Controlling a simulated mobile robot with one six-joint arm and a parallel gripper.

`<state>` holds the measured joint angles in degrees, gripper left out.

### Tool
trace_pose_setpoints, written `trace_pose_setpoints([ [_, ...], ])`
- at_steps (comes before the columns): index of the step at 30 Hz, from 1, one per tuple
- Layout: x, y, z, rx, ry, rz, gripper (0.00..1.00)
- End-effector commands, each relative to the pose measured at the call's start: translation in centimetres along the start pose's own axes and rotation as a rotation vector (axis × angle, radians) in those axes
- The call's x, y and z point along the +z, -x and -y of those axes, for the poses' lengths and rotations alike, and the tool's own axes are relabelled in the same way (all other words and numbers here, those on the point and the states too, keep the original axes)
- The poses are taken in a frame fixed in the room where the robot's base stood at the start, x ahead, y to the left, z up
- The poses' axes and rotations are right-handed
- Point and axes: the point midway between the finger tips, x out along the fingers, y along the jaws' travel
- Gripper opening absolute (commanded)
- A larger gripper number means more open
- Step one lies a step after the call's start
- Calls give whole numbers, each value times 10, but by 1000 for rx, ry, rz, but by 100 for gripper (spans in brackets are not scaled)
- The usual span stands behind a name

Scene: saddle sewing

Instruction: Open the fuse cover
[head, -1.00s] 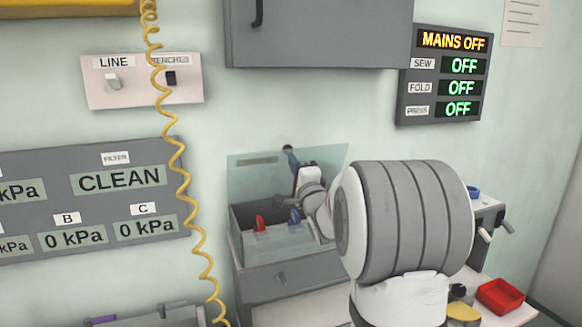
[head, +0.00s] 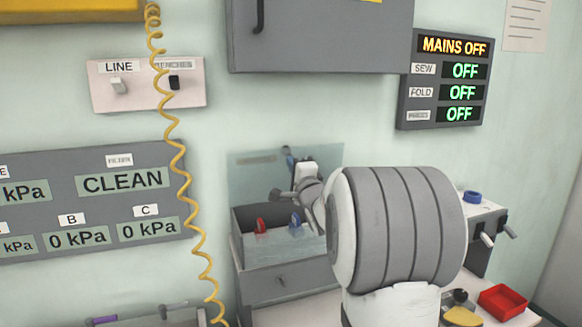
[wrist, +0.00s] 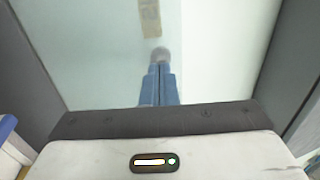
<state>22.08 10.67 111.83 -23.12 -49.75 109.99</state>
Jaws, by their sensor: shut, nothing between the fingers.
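The fuse cover (head: 250,180) is a clear, teal-tinted panel with a label strip. It stands raised at the back of a grey fuse box (head: 285,253). A red-handled piece (head: 261,225) and a blue-handled piece (head: 295,219) show inside the open-topped box. My gripper (head: 289,158) is at the upper part of the cover, its blue fingers shut and empty. In the wrist view, the fingers (wrist: 158,84) are together, with a round grey knob (wrist: 160,55) at their tips. I cannot tell whether they touch it. The cover (wrist: 105,55) fills much of that view. My arm hides the box's right side.
A grey cabinet (head: 320,35) hangs above. A coiled yellow cable (head: 172,130) hangs left of the box. A status panel (head: 445,80) is at upper right. A red tray (head: 502,301) and a yellow item (head: 462,316) lie at lower right.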

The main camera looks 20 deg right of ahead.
Motion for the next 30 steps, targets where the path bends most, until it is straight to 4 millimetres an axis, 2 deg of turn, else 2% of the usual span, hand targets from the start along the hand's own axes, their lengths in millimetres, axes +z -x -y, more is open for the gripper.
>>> trace_pose_setpoints([
  [9,1,67,2,-3,1,-2,0],
  [15,2,100,6,-2,1,0,0],
  [21,3,115,7,0,-2,1,0],
  [27,4,117,6,9,9,-1,0],
  [30,8,120,-1,60,72,-21,0],
])
